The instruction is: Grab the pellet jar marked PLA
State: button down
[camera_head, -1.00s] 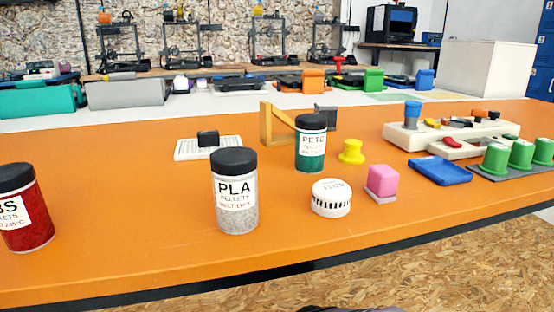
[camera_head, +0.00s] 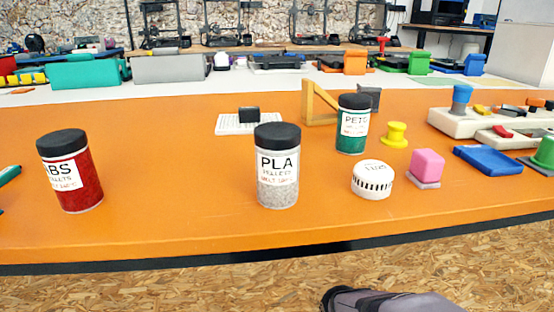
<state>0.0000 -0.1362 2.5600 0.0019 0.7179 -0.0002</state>
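The PLA pellet jar (camera_head: 278,168) stands upright on the orange table, near the middle of the view. It is clear with grey-white pellets, a white label and a black lid. A red pellet jar (camera_head: 70,172) with a label ending in "BS" stands to its left. A green jar marked PETG (camera_head: 352,125) stands behind it to the right. Part of my arm, grey-purple with a black end, shows at the bottom edge, in front of and below the table. No gripper fingers show.
A round white slotted puck (camera_head: 372,180) and a pink cube (camera_head: 427,164) sit right of the PLA jar. A white grid plate (camera_head: 240,127) with a black block lies behind it. The orange table (camera_head: 180,215) is clear between the red and PLA jars and along the front edge.

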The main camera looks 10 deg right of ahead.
jog(key=c, duration=2.5)
grip_release()
jog(key=o, duration=1.7)
jog(key=shift+c, duration=0.2)
